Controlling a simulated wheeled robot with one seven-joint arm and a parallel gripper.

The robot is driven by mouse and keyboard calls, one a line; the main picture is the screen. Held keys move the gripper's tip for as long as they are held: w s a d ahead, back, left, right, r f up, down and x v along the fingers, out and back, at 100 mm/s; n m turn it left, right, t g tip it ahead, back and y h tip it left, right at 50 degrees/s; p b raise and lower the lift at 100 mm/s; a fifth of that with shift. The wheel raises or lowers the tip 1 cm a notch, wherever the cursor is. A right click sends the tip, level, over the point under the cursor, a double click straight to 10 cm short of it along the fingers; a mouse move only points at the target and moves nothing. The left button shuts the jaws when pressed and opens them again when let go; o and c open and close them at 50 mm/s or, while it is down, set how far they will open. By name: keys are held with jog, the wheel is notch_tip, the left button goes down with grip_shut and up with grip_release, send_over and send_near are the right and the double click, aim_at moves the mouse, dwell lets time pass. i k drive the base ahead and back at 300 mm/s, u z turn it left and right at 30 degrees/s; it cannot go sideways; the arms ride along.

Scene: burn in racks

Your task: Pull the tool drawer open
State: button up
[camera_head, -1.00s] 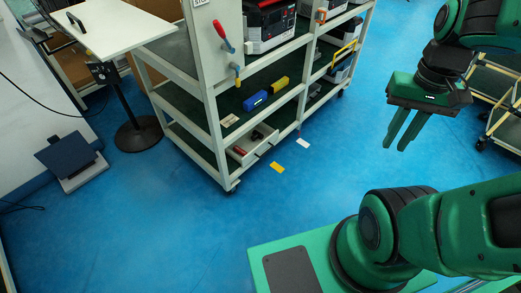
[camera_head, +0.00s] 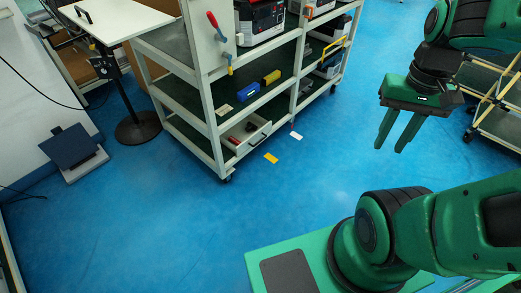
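The tool drawer (camera_head: 247,139) sits at the bottom level of the pale metal rack (camera_head: 208,112). It stands partly out of the rack, with red and dark items showing inside and a dark handle (camera_head: 261,138) on its front. My gripper (camera_head: 389,141) hangs in the air to the right of the rack, with its two green fingers pointing down. The fingers are apart with nothing between them. The gripper is well clear of the drawer.
Yellow (camera_head: 271,158) and white (camera_head: 296,135) cards lie on the blue floor by the drawer. A round-based stand (camera_head: 138,128) and a dark box (camera_head: 70,147) are at left. A wheeled cart (camera_head: 497,122) is at right. Open floor lies before the rack.

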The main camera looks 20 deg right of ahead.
aim_at(239, 131)
jog(key=z, duration=0.05)
jog(key=k, duration=0.95)
jog(key=u, duration=0.45)
jog(key=i, duration=0.9)
jog(key=u, duration=0.45)
jog(key=i, duration=1.1)
jog(key=z, duration=0.7)
jog(key=i, duration=0.6)
jog(key=z, duration=0.4)
